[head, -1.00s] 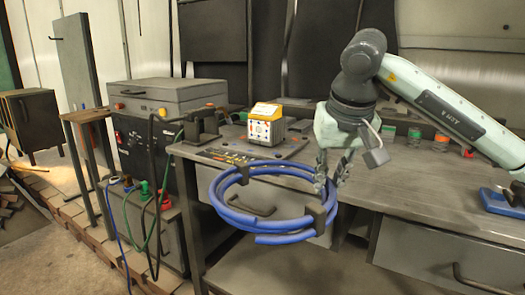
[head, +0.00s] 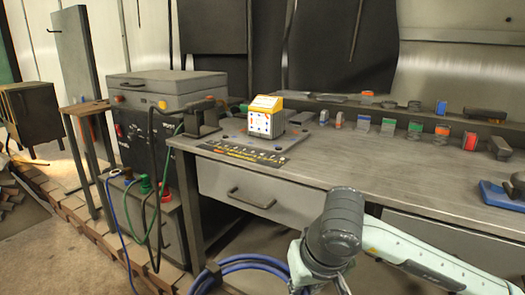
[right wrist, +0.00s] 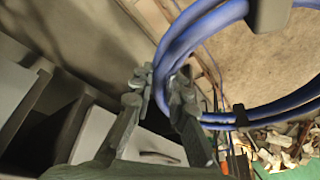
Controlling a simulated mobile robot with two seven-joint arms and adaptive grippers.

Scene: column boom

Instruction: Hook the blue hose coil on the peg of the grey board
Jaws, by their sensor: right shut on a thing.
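The blue hose coil (head: 243,263) shows at the bottom edge of the head view, partly cut off. In the right wrist view the coil (right wrist: 197,30) fills the upper right, with a dark clip around it. My right gripper (right wrist: 161,92) is shut on the coil's near side. In the head view its fingers are hidden behind my arm and the frame edge. The grey board (head: 80,55) stands upright at the far left, well away from the coil. Its small dark peg (head: 55,33) sticks out to the left near the top. My left gripper is not in view.
A workbench (head: 350,165) with a drawer (head: 240,188) is behind my arm. A yellow-topped box (head: 265,117) stands on it. Open floor (head: 60,235) lies at the lower left.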

